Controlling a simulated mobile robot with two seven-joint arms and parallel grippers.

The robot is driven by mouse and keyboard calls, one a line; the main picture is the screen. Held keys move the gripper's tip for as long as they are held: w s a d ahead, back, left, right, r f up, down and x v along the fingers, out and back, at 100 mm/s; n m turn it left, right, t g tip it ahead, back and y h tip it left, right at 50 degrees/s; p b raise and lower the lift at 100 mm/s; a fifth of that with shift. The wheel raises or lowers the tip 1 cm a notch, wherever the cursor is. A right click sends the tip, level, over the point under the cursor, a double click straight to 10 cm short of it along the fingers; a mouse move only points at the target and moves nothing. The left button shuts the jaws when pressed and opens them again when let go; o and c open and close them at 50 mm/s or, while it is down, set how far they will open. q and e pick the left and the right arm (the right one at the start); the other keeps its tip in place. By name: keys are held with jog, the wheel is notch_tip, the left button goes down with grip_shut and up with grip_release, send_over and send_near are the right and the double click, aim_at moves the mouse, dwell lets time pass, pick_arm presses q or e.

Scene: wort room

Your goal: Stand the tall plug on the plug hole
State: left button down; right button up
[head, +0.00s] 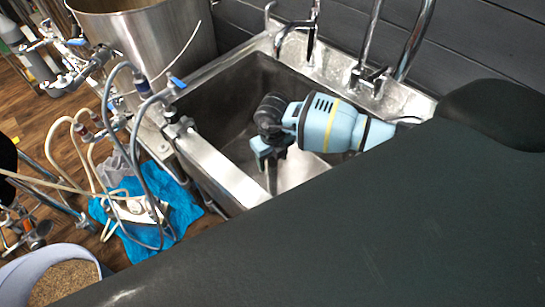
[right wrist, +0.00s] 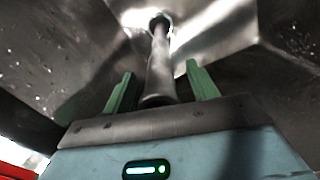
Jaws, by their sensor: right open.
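The tall plug (right wrist: 160,62) is a dark grey tube in the right wrist view. Its far end meets the sink floor at a round fitting (right wrist: 160,22), which looks like the plug hole; I cannot tell whether it is seated in it. In the head view the plug (head: 272,182) shows below my right gripper (head: 268,163), roughly upright in the sink. In the right wrist view the green fingers of my right gripper (right wrist: 160,72) are open, one on each side of the plug's near end, with gaps between. My left gripper is not in view.
The steel sink (head: 215,175) has walls close around the gripper. Taps (head: 370,78) stand along its back edge. A large steel pot (head: 150,45) is behind left. Hoses and valves (head: 140,110) crowd the left, above a blue cloth (head: 180,207).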

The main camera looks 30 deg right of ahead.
jog(key=shift+r+p, duration=0.35)
jog(key=shift+r, duration=3.6)
